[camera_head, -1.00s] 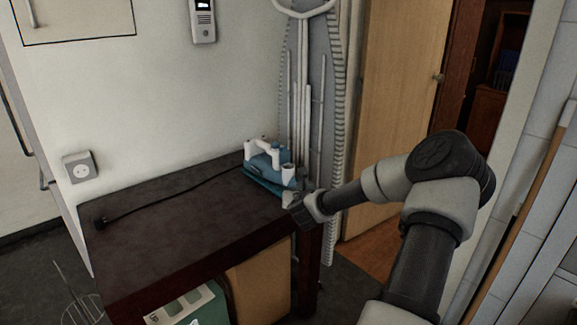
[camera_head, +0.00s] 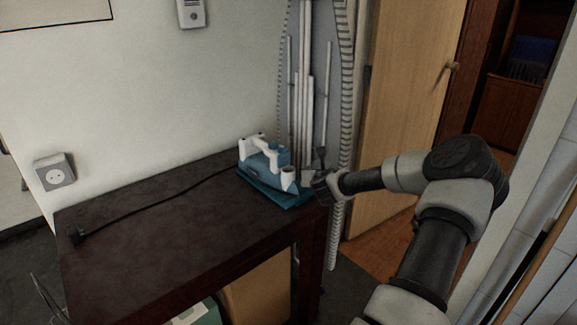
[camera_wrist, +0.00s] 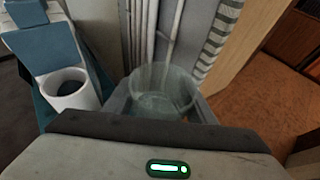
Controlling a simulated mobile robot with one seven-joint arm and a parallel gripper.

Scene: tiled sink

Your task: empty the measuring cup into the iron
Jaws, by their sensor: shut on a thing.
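The iron (camera_head: 262,165), blue and white, sits on a blue base at the far right corner of the dark table. Its white cylindrical opening (camera_wrist: 68,88) shows at the left of the wrist view. My gripper (camera_head: 322,185) is just right of the iron, beside the table corner. In the wrist view my gripper (camera_wrist: 163,108) is shut on the clear measuring cup (camera_wrist: 163,82). The cup's round rim shows, and it is apart from the iron's opening, to its right. The cup is hard to make out in the head view. I cannot tell what it holds.
The dark table (camera_head: 160,225) is mostly bare, with a black cord (camera_head: 155,205) across it. A folded ironing board (camera_head: 325,80) stands behind the iron. A wooden door (camera_head: 405,110) is at the right. A wall socket (camera_head: 54,172) is at the left.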

